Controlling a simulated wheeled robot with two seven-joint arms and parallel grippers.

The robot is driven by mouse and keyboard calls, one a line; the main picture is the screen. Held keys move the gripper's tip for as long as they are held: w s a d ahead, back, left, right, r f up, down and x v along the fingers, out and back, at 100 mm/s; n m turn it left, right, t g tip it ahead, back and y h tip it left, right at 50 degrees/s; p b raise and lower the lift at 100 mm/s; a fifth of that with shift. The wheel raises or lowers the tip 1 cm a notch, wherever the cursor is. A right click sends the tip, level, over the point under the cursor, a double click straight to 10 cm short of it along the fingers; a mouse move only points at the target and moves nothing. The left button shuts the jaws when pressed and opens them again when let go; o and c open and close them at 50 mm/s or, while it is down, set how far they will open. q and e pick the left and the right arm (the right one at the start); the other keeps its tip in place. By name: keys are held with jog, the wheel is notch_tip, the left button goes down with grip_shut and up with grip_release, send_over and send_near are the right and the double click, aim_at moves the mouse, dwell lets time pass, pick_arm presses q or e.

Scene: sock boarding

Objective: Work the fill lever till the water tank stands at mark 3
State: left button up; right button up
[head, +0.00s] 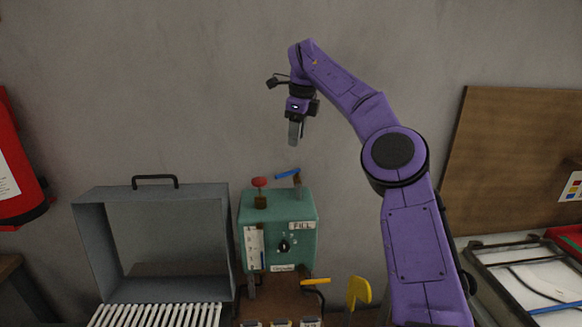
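The green water tank unit (306,205) stands at the centre with a FILL label (302,226) on its front. A lever with a blue handle (287,173) sticks up at its top right. A white gauge strip (252,240) is on the front left, with a short blue column low in it; its marks are too small to read surely. My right gripper (293,140) hangs pointing down above the lever, clear of it, with nothing visible in it. Its fingers overlap in this view, so their opening is unclear. My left gripper is out of view.
A red knob (260,183) stands on the tank's top left and a black knob (283,246) on its front. A grey open-fronted box (88,245) is at left, with white slats (155,315) before it. A yellow paddle shape (359,292) stands at right.

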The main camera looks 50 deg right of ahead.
aim_at(291, 173)
jog(key=f+n+b, duration=0.1)
jog(key=f+n, duration=0.2)
jog(key=w+f+n, duration=0.1)
jog(key=f+n, duration=0.3)
jog(key=w+f+n+b, duration=0.1)
jog(key=f+n, duration=0.2)
jog(key=shift+w+d+f+n+b, duration=0.15)
jog(key=shift+d+f+n+b, duration=0.05)
jog(key=shift+f+n+b, duration=0.1)
grip_shut()
